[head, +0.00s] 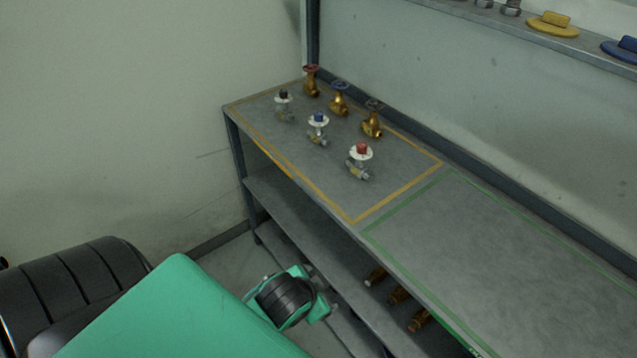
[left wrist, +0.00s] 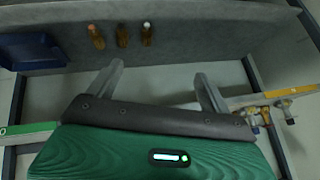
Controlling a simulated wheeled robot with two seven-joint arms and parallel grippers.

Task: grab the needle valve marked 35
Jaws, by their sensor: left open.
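Three small needle valves with white dials stand on the shelf top in the head view. One has a black knob (head: 284,105), one a blue knob (head: 318,129) and one a red knob (head: 360,160). Their markings are too small to read, so I cannot tell which is 35. My left arm reaches in from the lower left, below and in front of the shelf, apart from the valves. In the left wrist view my left gripper (left wrist: 160,82) is open and empty, its two fingers spread. Blurred valves (left wrist: 265,112) show to its right. My right gripper is not in view.
Three brass gate valves with red (head: 311,82), blue (head: 340,98) and dark (head: 373,120) wheels stand behind the needle valves. A yellow outline surrounds them; the green-outlined area (head: 510,260) is clear. Brass parts (head: 398,294) lie on a lower shelf. A blue bin (left wrist: 30,50) shows.

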